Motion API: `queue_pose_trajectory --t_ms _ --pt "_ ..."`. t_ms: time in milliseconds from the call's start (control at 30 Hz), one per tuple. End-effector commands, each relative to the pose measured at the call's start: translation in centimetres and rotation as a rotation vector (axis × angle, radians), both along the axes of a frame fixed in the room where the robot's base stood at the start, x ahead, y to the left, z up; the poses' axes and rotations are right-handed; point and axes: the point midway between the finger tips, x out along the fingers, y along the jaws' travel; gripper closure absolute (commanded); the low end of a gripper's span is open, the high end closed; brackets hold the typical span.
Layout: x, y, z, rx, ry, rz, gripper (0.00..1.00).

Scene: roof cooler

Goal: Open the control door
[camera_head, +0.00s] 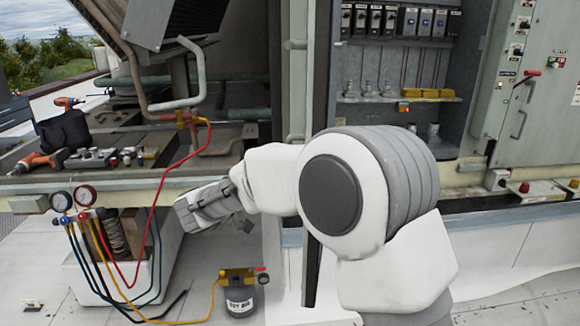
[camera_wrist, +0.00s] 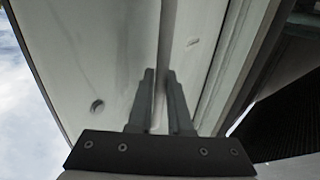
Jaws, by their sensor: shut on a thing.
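In the head view the control cabinet stands open, with breakers and terminals on its back wall (camera_head: 395,55). A grey panel with switches and a red-handled lever (camera_head: 540,100) is at its right. My gripper (camera_head: 195,207) is at the end of my arm, left of the cabinet. In the wrist view, my gripper's two fingers (camera_wrist: 160,100) stand on either side of a narrow upright lip on a pale metal panel (camera_wrist: 95,50). They are shut on this lip. I cannot tell from the views whether this panel is the control door. My arm hides the lower cabinet.
A gauge set (camera_head: 72,197) with coloured hoses hangs at the left. A yellow-topped pump (camera_head: 240,295) stands on the roof below my gripper. Tools, among them an orange drill (camera_head: 40,162), lie on the ledge at left. The roof at lower right is clear.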

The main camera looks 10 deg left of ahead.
Motion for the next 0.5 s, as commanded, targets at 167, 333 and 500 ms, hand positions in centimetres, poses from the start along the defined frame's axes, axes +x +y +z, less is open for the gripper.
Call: queue_pose_trajectory --t_ms 167,333,500 --pt "0.16 -0.18 0.44 0.000 -0.009 -0.003 1.00" --pt "0.14 -0.15 0.36 0.000 -0.007 -0.002 0.61" --pt "0.08 -0.09 0.20 0.000 -0.005 -0.001 0.53"
